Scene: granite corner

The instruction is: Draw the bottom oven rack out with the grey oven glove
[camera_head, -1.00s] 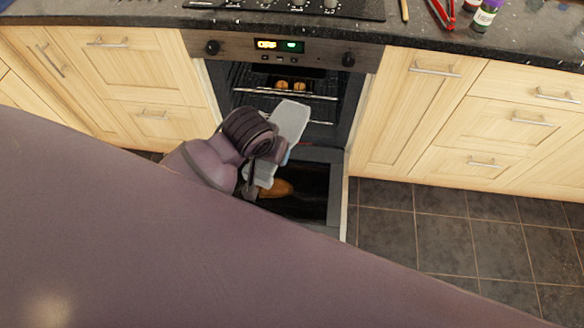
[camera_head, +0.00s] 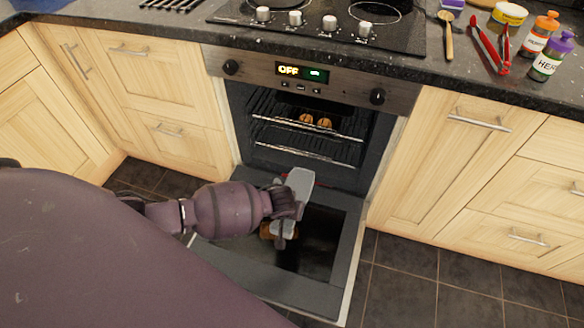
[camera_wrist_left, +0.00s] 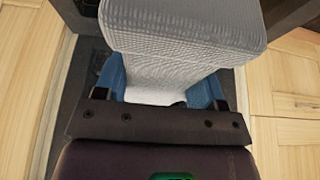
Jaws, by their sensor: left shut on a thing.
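The oven (camera_head: 378,125) has its door (camera_head: 340,262) folded down open. Inside are an upper rack (camera_head: 340,135) and a bottom rack (camera_head: 335,161), both within the cavity. My left gripper (camera_head: 287,207) is shut on the grey oven glove (camera_head: 301,181) and holds it above the open door, in front of and below the racks, apart from them. In the left wrist view the glove (camera_wrist_left: 185,35) sits between the blue fingers of the gripper (camera_wrist_left: 160,92) and hides what lies beyond. My right gripper is not in view.
Small brown food pieces (camera_head: 315,121) show at the upper rack. A brown-orange patch (camera_head: 266,230) shows by my gripper, partly hidden; object or reflection, I cannot tell. The counter above holds red tongs (camera_head: 490,45), a wooden spoon (camera_head: 447,36) and bottles (camera_head: 551,60). Cupboards flank the oven.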

